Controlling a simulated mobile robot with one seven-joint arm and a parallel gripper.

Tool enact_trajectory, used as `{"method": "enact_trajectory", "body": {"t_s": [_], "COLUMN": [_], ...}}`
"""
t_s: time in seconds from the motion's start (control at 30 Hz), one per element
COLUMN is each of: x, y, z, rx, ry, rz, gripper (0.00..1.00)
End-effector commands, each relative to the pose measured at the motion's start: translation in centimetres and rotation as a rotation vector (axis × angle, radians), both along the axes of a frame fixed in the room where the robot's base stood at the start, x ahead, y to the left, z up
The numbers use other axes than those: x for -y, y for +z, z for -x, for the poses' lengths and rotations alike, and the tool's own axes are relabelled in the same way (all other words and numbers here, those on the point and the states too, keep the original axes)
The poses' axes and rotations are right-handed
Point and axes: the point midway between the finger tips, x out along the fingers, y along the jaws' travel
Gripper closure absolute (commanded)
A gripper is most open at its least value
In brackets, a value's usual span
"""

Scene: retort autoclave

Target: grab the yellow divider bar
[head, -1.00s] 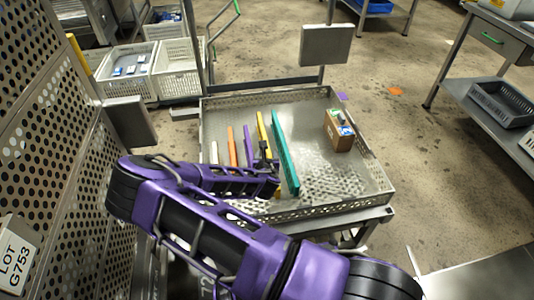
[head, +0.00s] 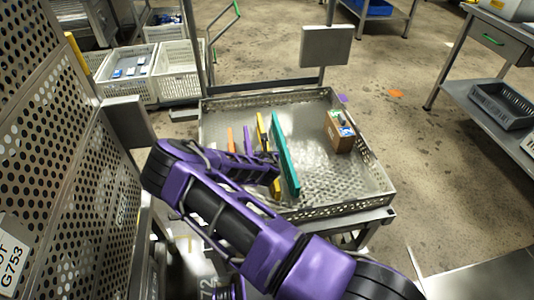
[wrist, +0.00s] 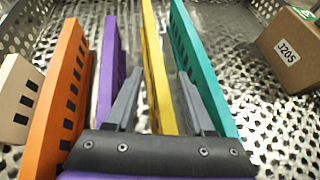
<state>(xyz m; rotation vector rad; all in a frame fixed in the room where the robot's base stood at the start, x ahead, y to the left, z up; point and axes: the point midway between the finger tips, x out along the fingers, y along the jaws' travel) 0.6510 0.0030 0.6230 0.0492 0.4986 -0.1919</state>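The yellow divider bar (head: 261,127) stands on edge in the perforated metal tray, between a purple bar (head: 248,140) and a teal bar (head: 283,150). In the head view my arm hides its middle. In the wrist view the yellow bar (wrist: 157,65) runs between the two fingers of my gripper (wrist: 159,75). The fingers are open, with a gap on each side of the bar. The right finger is close to the teal bar (wrist: 200,65) and the left finger close to the purple bar (wrist: 108,75); I cannot tell whether they touch.
An orange bar (wrist: 62,90) and a white bar (wrist: 17,97) stand farther left. A cardboard box (head: 339,131) sits at the right in the tray (head: 370,165). A perforated panel (head: 60,160) rises left of my arm. White crates (head: 128,75) stand behind at left.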

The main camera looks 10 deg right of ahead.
Motion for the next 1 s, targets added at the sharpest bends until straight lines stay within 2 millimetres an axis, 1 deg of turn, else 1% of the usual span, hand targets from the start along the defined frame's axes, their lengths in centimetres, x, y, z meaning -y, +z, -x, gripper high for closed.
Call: {"method": "enact_trajectory", "body": {"t_s": [0.03, 0.17, 0.2, 0.27, 1.0], "x": [0.0, 0.0, 0.0, 0.0, 0.04], "y": [0.0, 0.01, 0.01, 0.0, -0.03], "z": [0.01, 0.02, 0.02, 0.02, 0.06], "rx": [0.0, 0.0, 0.0, 0.0, -0.001], "ry": [0.0, 0.0, 0.0, 0.0, -0.001], "rz": [0.0, 0.0, 0.0, 0.0, 0.0], "gripper": [0.58, 0.81, 0.88, 0.99, 1.0]}}
